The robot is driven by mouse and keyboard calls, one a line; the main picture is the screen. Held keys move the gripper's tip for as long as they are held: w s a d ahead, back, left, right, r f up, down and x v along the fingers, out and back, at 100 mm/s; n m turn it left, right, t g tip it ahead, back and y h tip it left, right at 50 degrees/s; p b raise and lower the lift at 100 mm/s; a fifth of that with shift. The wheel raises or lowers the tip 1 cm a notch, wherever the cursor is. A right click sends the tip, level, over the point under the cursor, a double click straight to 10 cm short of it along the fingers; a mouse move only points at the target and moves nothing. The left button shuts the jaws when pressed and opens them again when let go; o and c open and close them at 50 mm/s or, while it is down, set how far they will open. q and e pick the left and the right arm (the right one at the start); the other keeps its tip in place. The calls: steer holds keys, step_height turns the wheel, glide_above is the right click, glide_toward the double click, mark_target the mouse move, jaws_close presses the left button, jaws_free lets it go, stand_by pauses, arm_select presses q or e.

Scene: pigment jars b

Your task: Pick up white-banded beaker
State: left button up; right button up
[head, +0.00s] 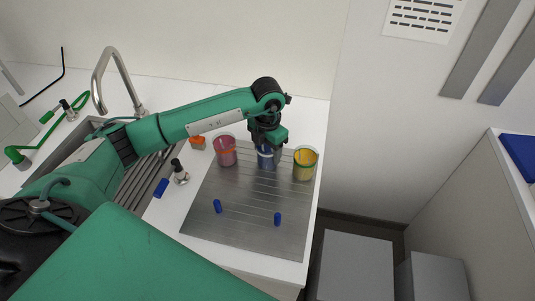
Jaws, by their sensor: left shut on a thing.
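The white-banded beaker (265,161) holds dark blue contents and stands upright at the back of the grey metal drainboard (240,235), between two other beakers. My left gripper (267,146) points down over it from above and is shut on it. The gripper hides the beaker's upper part, and I cannot tell whether its base touches the board. My right gripper is not in view.
A pink beaker (227,155) stands close on the left and a yellow beaker (305,167) close on the right. Two blue pegs (217,206) (278,219) stand on the front of the board. A sink with a tall tap (105,65) is at the left.

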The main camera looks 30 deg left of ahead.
arm_select(q)
step_height(320, 180, up, 20)
steer(key=b, duration=0.3)
stand_by(0.4)
